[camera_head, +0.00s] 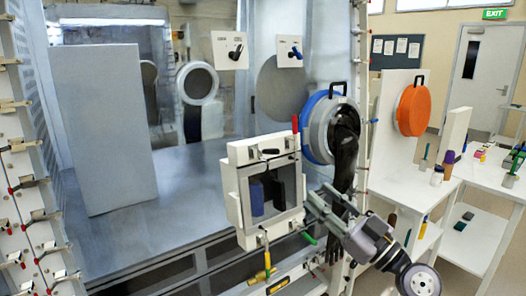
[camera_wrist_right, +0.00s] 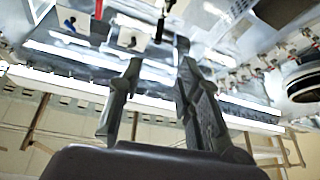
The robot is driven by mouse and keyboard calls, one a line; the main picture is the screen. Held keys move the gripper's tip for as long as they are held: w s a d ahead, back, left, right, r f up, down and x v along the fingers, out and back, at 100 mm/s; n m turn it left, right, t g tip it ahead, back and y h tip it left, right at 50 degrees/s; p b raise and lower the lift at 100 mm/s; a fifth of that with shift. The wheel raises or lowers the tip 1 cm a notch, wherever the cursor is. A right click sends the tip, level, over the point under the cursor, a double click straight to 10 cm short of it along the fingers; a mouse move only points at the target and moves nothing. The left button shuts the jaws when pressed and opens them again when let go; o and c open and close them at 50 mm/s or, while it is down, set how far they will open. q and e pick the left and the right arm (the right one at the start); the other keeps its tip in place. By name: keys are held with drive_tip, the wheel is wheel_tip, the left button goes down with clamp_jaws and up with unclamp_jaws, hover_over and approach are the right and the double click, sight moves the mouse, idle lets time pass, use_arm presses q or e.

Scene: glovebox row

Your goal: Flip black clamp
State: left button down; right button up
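A black clamp lever (camera_head: 236,52) sits on a small white plate high on the glovebox back wall in the head view. It also shows, small, in the right wrist view, on a white plate (camera_wrist_right: 130,36) near the left fingertip. A second dark clamp (camera_head: 270,151) lies on top of the white box's door frame; I cannot tell which one the task names. My right gripper (camera_head: 318,192) is open and empty, just right of the white box. Its two fingers also stand apart in the right wrist view (camera_wrist_right: 158,54). My left gripper is not in view.
A blue lever (camera_head: 293,53) sits on the neighbouring plate. The white windowed box (camera_head: 233,197) protrudes left of my gripper. A red upright handle (camera_head: 295,124), a blue-rimmed port (camera_head: 310,128) with a hanging black glove (camera_head: 343,158), and an orange round cover (camera_head: 413,109) are close by.

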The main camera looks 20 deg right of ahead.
sight(271, 152)
drive_tip(key=p+x, duration=0.7)
drive_tip(key=x, duration=0.9)
drive_tip(key=shift+w+d+p, duration=0.1)
drive_tip(key=shift+d+p, duration=0.1)
drive_tip(key=shift+p, duration=0.1)
drive_tip(key=shift+w+a, duration=0.3)
drive_tip(key=shift+w, duration=0.2)
drive_tip(key=shift+c, duration=0.2)
clamp_jaws()
